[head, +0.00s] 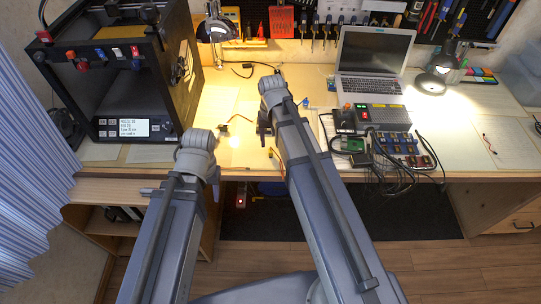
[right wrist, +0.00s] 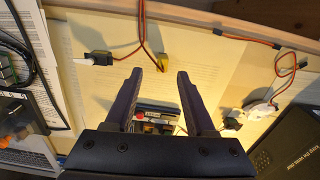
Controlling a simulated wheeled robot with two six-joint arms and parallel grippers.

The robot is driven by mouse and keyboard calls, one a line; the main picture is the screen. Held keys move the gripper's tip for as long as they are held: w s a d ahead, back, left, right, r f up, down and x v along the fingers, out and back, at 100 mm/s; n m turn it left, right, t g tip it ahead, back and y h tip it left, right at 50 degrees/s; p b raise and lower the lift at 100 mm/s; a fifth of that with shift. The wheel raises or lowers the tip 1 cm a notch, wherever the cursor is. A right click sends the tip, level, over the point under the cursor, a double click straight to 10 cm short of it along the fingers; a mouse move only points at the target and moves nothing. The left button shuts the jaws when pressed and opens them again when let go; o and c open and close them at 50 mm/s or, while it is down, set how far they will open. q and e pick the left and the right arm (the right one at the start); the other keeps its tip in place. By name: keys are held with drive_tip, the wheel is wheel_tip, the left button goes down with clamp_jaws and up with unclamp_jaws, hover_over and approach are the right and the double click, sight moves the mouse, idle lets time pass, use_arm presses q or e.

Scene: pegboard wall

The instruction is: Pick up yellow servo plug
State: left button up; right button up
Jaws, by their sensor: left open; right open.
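The yellow servo plug (right wrist: 166,63) lies on the paper-covered table in the right wrist view, at the end of a red-brown wire. It shows between and just beyond the fingertips of my right gripper (right wrist: 167,72). The fingers are apart and hold nothing. In the head view my right gripper (head: 265,122) hangs over the middle of the table, partly hidden by its own arm. My left gripper (head: 213,188) is low in front of the table edge, small and mostly hidden by its wrist; nothing shows in it.
A servo with a white horn (right wrist: 98,58) lies beside the plug; another white-horned servo (right wrist: 257,108) lies to the right. A black 3D printer (head: 115,75) stands left, a laptop (head: 372,65) at the back. Electronics and cables (head: 395,150) crowd the table's right part.

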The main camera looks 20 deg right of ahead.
sight(271, 151)
drive_tip(key=f+b, duration=0.4)
drive_tip(key=f, duration=0.1)
drive_tip(key=shift+a, duration=0.2)
drive_tip(key=shift+s+r, duration=0.1)
clamp_jaws()
idle(0.3)
